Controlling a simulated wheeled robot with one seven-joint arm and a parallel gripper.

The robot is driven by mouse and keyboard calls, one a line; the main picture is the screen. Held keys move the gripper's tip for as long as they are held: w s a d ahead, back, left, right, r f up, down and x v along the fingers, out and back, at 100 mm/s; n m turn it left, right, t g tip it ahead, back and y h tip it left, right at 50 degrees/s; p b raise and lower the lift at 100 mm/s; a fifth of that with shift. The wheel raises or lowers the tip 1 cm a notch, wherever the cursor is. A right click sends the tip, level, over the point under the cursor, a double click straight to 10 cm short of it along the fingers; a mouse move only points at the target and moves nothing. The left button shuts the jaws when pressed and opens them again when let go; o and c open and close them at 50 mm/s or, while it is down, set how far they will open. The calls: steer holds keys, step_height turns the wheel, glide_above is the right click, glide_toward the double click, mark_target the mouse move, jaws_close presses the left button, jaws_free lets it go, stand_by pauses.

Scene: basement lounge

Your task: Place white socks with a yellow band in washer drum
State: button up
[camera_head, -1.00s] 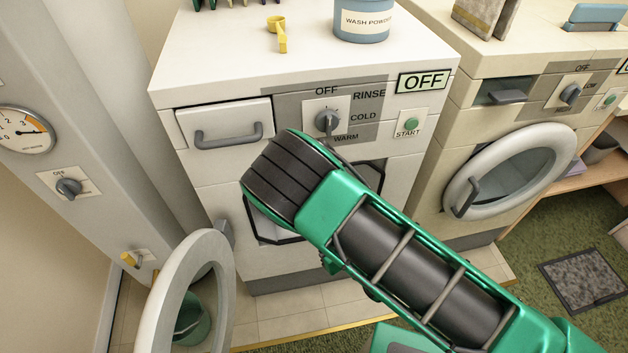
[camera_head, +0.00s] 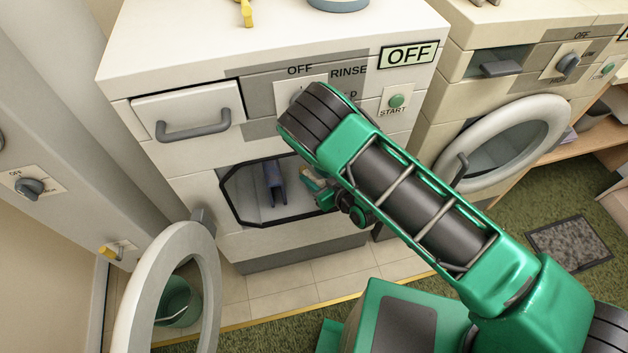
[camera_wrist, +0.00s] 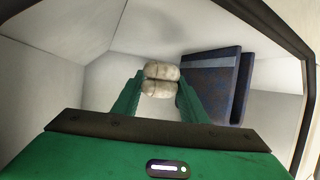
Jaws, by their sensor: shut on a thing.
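My gripper (camera_wrist: 160,92) is shut on a pale, rolled pair of socks (camera_wrist: 160,72), held between its two green fingers in the wrist view. No yellow band can be made out on them. The gripper reaches into the washer drum (camera_wrist: 105,75), whose pale inner walls surround it. In the head view the washer (camera_head: 190,155) has its round door (camera_head: 205,285) swung open to the left, and the drum opening (camera_head: 236,196) is dark-rimmed.
A dark blue folded thing (camera_wrist: 212,80) stands inside the drum, just right of the socks; it also shows in the head view (camera_head: 274,185). A second washer (camera_head: 500,100) with a closed door stands to the right. A green bucket (camera_head: 178,302) shows through the open door ring.

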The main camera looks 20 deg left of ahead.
mark_target(314, 181)
steer(key=shift+w+a+f, duration=0.15)
steer(key=shift+w+f, duration=0.25)
steer(key=shift+w, duration=0.2)
steer(key=shift+f, duration=2)
steer(key=shift+f, duration=0.15)
steer(key=o, duration=1.1)
steer(key=shift+v, duration=6.05)
steer(key=shift+a, duration=0.1)
